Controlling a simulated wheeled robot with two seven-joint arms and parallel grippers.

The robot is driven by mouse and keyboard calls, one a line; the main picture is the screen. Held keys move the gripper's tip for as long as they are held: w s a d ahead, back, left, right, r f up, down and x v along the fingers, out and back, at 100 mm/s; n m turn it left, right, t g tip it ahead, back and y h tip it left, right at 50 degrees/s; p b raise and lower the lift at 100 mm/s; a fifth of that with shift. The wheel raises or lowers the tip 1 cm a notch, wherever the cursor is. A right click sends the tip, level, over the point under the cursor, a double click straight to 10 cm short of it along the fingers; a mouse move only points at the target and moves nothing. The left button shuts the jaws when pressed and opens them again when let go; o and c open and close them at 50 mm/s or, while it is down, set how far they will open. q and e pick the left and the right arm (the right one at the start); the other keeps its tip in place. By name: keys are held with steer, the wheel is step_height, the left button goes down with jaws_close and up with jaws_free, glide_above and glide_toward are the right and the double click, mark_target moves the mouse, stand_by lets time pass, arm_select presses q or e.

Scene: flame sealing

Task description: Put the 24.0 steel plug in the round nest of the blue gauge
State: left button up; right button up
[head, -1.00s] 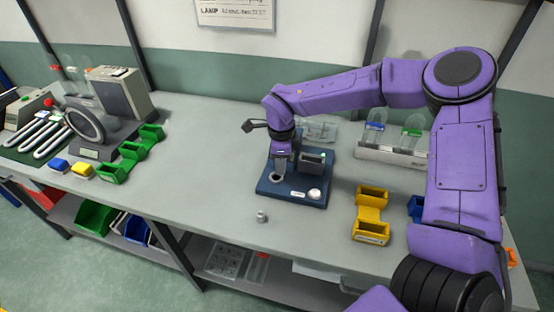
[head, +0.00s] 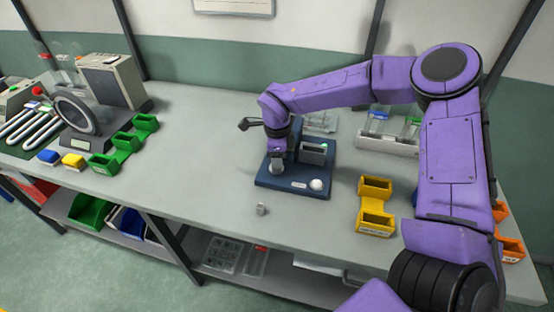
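The blue gauge (head: 262,182) lies on the bench, with a grey block, a white round knob and a label on it. My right gripper (head: 277,168) points down at the front left part of the gauge, where the round nest is. The fingers cover the nest, and I cannot tell whether they hold a plug. A small steel plug (head: 262,209) stands on the bench in front of the gauge, apart from the gripper; its size marking is not readable. My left gripper is not in view.
Yellow bins (head: 375,205) stand right of the gauge, and a clear rack (head: 388,140) stands behind them. Green bins (head: 125,142) and a grey ring-shaped device (head: 78,112) are on the left. The bench between the green bins and gauge is clear.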

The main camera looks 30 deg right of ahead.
step_height(320, 180, up, 10)
steer(key=b, duration=0.1)
steer(key=shift+r, duration=0.25)
steer(key=shift+f, duration=0.1)
stand_by(0.8)
